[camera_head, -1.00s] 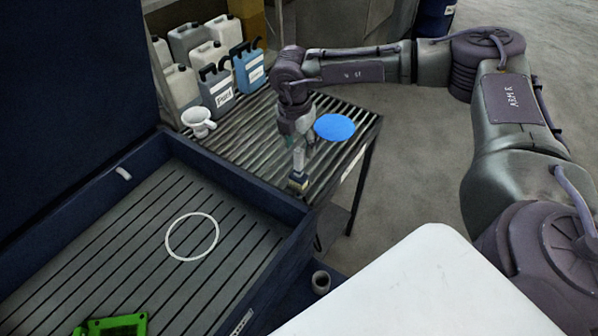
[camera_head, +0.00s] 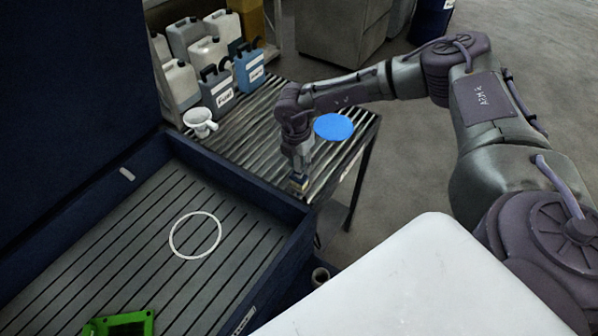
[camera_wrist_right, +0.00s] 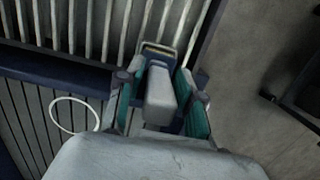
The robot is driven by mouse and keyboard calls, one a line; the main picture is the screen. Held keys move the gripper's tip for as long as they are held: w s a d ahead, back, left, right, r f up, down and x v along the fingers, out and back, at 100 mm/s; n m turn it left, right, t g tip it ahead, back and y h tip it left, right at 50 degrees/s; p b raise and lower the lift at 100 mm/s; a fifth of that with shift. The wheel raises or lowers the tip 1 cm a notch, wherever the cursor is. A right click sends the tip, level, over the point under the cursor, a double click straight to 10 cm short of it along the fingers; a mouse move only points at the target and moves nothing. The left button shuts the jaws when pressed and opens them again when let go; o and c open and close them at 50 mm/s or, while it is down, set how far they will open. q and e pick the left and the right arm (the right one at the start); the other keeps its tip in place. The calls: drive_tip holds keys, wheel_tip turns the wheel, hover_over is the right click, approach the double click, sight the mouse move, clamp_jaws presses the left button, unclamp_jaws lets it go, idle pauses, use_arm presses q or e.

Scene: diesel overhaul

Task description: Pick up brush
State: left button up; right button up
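The brush (camera_head: 299,184) stands on the near edge of the slatted table, beside the blue tray wall. Its pale handle (camera_wrist_right: 161,92) and its tan and blue head show in the right wrist view. My right gripper (camera_head: 298,168) is lowered over the brush from above and hides most of the handle in the head view. In the right wrist view its two teal-padded fingers (camera_wrist_right: 160,98) stand apart on either side of the handle, with visible gaps. My left gripper is not in view.
A blue disc (camera_head: 334,127) and a white funnel (camera_head: 200,122) are on the slatted table (camera_head: 250,150). Several jugs (camera_head: 216,85) stand at the back. The blue tray (camera_head: 250,185) holds a white ring (camera_head: 195,257) and a green part (camera_head: 120,324).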

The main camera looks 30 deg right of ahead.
clamp_jaws()
drive_tip(key=shift+w+r, duration=0.1)
drive_tip(key=shift+r, duration=0.05)
